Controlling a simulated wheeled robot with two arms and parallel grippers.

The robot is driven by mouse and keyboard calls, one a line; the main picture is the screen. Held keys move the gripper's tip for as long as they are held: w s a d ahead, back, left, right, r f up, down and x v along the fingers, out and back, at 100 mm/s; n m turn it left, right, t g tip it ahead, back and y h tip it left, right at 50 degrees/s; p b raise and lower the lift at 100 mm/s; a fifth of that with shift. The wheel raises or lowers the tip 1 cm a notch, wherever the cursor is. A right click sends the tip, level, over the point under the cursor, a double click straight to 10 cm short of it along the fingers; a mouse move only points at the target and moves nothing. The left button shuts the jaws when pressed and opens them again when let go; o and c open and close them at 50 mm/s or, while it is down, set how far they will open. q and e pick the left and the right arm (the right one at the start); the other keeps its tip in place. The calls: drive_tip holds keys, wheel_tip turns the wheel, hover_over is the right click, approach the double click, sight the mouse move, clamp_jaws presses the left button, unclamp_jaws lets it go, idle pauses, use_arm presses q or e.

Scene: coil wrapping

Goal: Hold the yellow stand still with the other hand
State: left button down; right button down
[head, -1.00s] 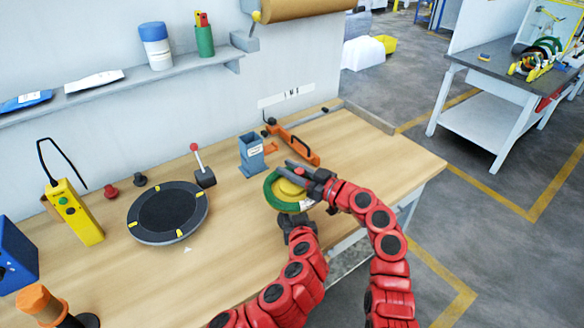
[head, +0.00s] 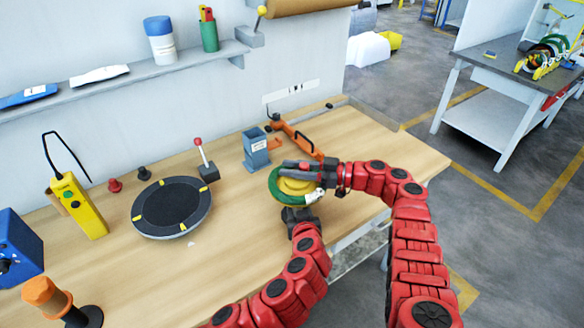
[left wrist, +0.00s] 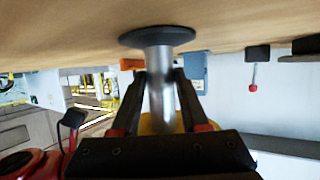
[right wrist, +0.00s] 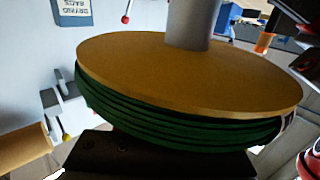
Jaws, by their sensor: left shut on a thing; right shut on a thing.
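The yellow stand (head: 297,186) is at the front edge of the table, with a green coil (head: 275,186) around its top. In the left wrist view, upside down, its grey post (left wrist: 161,85) rises from a round black base (left wrist: 157,37). My left gripper (head: 295,212) is shut on that post, one finger on each side. In the right wrist view the yellow disc (right wrist: 185,75) lies against the green coil (right wrist: 170,125). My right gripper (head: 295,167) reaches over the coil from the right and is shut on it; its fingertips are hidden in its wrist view.
A grey-blue box (head: 256,150) and an orange-handled tool (head: 300,139) stand behind the stand. A black turntable (head: 172,208), a red-knobbed lever (head: 207,165) and a yellow control box (head: 80,207) are to the left. The table's right part is clear.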

drive_tip(key=shift+d, duration=0.15)
drive_tip(key=shift+s+g, duration=0.25)
drive_tip(key=shift+g, duration=0.25)
drive_tip(key=shift+r+n, duration=0.25)
drive_tip(key=shift+n, duration=0.15)
drive_tip(key=shift+a+r, duration=0.15)
drive_tip(key=shift+a, duration=0.05)
drive_tip(key=c, duration=0.6)
unclamp_jaws()
drive_tip(key=shift+s, duration=0.1)
wheel_tip(320, 180, up, 10)
